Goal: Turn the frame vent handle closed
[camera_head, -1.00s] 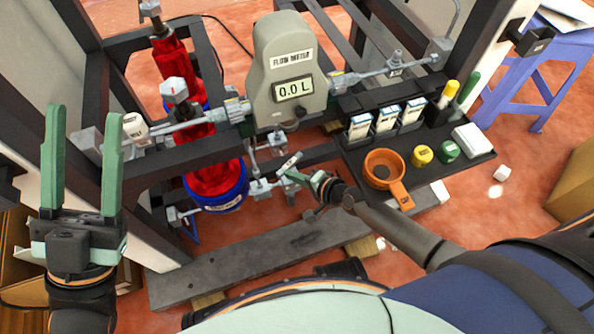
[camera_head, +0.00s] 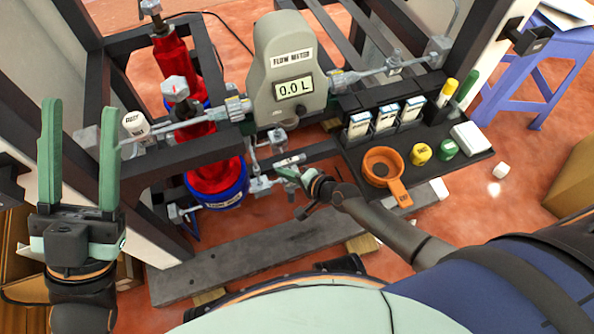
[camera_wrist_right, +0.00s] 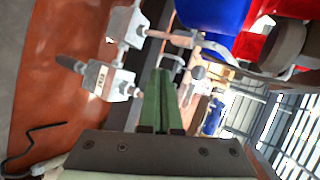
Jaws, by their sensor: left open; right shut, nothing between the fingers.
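A small grey handle with a pale tag (camera_head: 292,159) sits on the pipework below the flow meter; its lettering is too small to read, so I cannot tell whether it is the frame vent handle. My right gripper (camera_head: 281,171) is shut and empty beside this handle; contact cannot be told. In the right wrist view the closed green fingers (camera_wrist_right: 160,75) point at the pipework, with a labelled grey valve (camera_wrist_right: 104,82) to their left. My left gripper (camera_head: 80,150) is open and empty, upright at the left, away from the pipes.
The flow meter (camera_head: 287,75) reads 0.0 L. A blue-bottomed red vessel (camera_head: 222,188) stands left of the pipework. A black tray (camera_head: 440,160) with an orange funnel (camera_head: 383,168), caps and cartridges is at the right. A dark frame beam (camera_head: 250,245) runs along the front.

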